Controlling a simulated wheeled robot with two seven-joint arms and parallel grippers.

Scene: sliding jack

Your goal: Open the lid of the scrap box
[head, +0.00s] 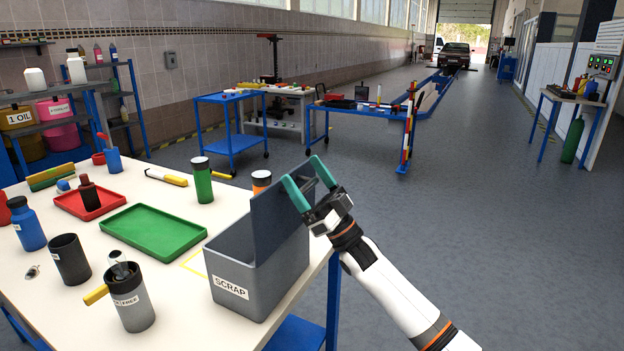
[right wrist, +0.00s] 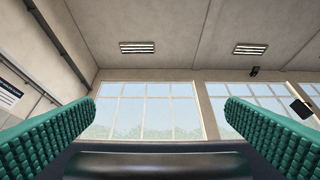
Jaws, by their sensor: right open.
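The grey scrap box (head: 262,297) with a SCRAP label stands at the near right corner of the white table. Its blue-grey lid (head: 277,220) stands up steeply on the box's right side, and the box's top is open on the left. My right gripper (head: 304,171) is at the lid's upper right edge, with its teal fingers apart. One finger lies in front of the lid; contact is unclear. In the right wrist view, the two ribbed fingers (right wrist: 160,125) are wide apart with windows between them. My left gripper is not in view.
The white table (head: 185,300) holds a green tray (head: 153,231), a red tray (head: 72,205), a green bottle (head: 202,182), a grey mug (head: 134,305) and a dark cup (head: 70,260). An orange container (head: 261,180) stands behind the box. Open floor lies to the right.

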